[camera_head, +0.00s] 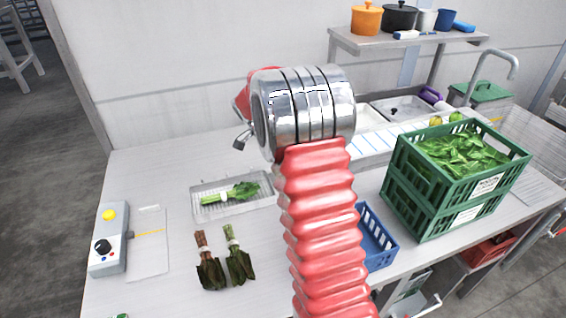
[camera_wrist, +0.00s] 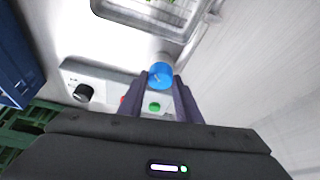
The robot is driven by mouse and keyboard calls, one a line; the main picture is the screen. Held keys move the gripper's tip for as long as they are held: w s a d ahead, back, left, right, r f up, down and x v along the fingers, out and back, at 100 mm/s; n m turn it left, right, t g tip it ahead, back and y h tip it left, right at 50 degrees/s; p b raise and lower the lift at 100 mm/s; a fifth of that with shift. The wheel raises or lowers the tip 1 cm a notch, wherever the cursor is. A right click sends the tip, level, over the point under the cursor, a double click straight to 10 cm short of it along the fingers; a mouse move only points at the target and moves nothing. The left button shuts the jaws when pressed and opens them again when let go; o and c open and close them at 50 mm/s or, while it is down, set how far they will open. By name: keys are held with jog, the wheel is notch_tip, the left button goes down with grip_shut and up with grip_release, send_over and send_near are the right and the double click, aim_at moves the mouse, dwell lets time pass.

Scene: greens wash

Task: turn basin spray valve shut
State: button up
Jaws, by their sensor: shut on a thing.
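A round blue knob (camera_wrist: 160,72), which looks like the basin spray valve, sits between my fingertips in the wrist view. My gripper (camera_wrist: 160,88) is shut on it, with one dark finger on each side. The knob is at the edge of a grey panel (camera_wrist: 105,78). A metal basin or tray (camera_wrist: 135,12) with some green in it lies beyond the knob at the top. In the head view my arm covers the middle, and the gripper and the knob are hidden. How far the valve is turned cannot be told.
The panel carries a black knob (camera_wrist: 83,92) and a green button (camera_wrist: 154,107). A blue crate (camera_wrist: 14,50) shows at left. In the head view, stacked green crates of leaves (camera_head: 440,180), a wire tray (camera_head: 205,207), wilted bunches (camera_head: 210,272) and a control box (camera_head: 108,240) stand on the bench.

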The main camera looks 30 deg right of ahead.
jog(key=o, duration=1.1)
jog(key=shift+c, duration=0.2)
jog(key=shift+r, duration=0.1)
jog(key=v, duration=1.3)
jog(key=shift+r, duration=0.25)
